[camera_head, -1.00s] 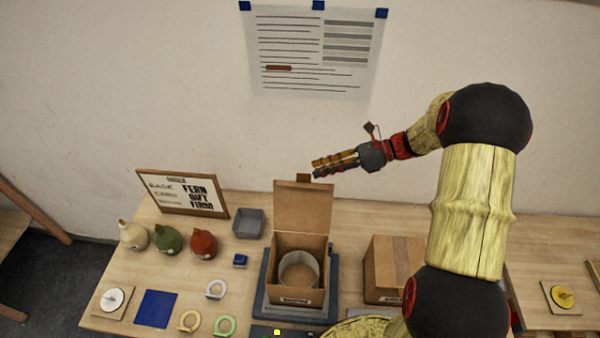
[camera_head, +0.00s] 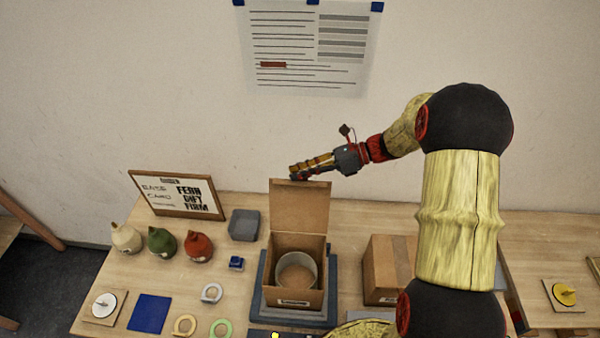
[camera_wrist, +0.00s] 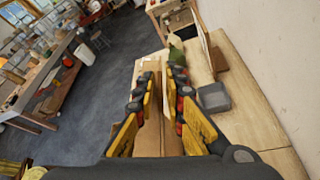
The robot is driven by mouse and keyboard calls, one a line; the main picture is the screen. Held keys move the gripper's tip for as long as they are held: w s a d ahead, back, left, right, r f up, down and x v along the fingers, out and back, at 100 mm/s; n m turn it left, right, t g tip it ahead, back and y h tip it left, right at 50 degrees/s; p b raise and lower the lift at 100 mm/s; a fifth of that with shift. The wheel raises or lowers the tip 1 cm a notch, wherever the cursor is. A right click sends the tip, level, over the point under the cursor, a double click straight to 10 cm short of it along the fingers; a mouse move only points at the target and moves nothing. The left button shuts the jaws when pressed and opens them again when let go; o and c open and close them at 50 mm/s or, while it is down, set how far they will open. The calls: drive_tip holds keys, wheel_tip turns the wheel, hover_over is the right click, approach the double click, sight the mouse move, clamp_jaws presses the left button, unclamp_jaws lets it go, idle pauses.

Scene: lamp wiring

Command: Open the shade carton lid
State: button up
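The shade carton (camera_head: 295,297) is an open brown box with a pale round shade (camera_head: 296,272) inside. Its lid (camera_head: 300,206) stands up at the back edge, roughly upright. My gripper (camera_head: 295,172) is at the lid's top edge, pointing left. I cannot tell whether it touches the lid. In the wrist view my gripper (camera_wrist: 160,75) has its fingers apart with a narrow gap. Brown cardboard shows below and between them. The small tab on the lid's top edge is hidden or not distinguishable now.
A closed brown carton (camera_head: 388,268) stands right of the open one. A grey tray (camera_head: 245,225), a small blue block (camera_head: 236,263), several coloured bulb-shaped bases (camera_head: 162,241) and a framed sign (camera_head: 178,195) are left. The wall is close behind.

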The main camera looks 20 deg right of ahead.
clamp_jaws()
idle(0.6)
drive_tip(key=shift+s+a+r+p, duration=0.2)
drive_tip(key=shift+s+r+p, duration=0.2)
drive_tip(key=shift+s+p, duration=0.2)
drive_tip(key=shift+f, duration=0.15)
drive_tip(key=shift+f, duration=0.1)
drive_tip(key=shift+s+a, duration=0.1)
